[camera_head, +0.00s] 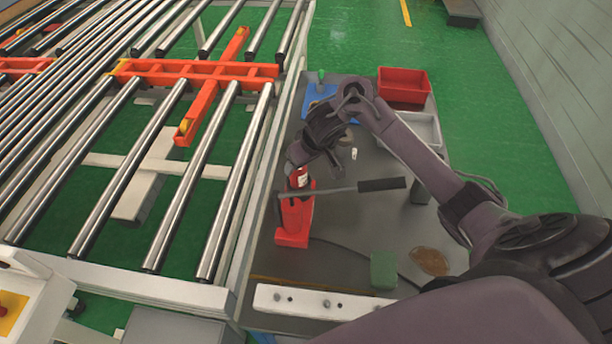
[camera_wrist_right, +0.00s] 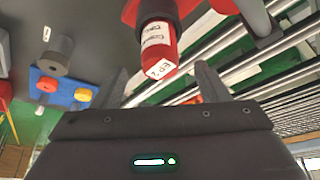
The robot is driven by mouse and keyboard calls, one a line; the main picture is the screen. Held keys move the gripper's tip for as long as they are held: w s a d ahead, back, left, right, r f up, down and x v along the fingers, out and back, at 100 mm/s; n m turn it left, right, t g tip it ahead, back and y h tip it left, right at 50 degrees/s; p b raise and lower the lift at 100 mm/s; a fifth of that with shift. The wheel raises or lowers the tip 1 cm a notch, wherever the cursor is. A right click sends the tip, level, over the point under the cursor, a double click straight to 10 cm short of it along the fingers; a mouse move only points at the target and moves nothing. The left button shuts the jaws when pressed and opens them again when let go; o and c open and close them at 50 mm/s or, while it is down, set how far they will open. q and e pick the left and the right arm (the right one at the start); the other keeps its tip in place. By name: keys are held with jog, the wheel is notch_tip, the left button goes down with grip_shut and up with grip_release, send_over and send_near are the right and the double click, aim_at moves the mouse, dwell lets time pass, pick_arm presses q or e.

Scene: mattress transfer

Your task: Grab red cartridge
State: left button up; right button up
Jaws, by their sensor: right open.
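The red cartridge (camera_wrist_right: 158,50) with white lettered labels shows in the right wrist view, its lower part held in a dark collar of a red tool. In the head view the cartridge (camera_head: 299,178) sits at the top of the red tool (camera_head: 294,218), which stands on the grey table. My right gripper (camera_wrist_right: 161,72) is open, with one finger on each side of the cartridge's labelled end; I cannot tell whether they touch it. In the head view my right gripper (camera_head: 299,160) is over the cartridge and partly covers it. My left gripper is out of view.
A black-handled lever (camera_head: 382,184) sticks out right from the tool. On the table (camera_head: 345,255) are a red bin (camera_head: 403,84), a grey bin (camera_head: 424,130), a green block (camera_head: 384,270) and a brown item (camera_head: 429,261). A roller conveyor (camera_head: 190,170) runs along the left.

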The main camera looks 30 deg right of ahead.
aim_at(299, 179)
jog(key=shift+w+a+f, duration=0.2)
jog(key=shift+f, duration=0.45)
jog(key=x, duration=0.4)
jog(key=shift+w+d+f+b, duration=0.25)
jog(key=shift+w+d+b, duration=0.05)
jog(key=shift+a, duration=0.15)
jog(key=shift+c, duration=0.6)
jog(key=c, duration=1.1)
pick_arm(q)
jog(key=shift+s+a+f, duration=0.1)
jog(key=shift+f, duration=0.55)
pick_arm(e)
jog(key=shift+r, duration=0.15)
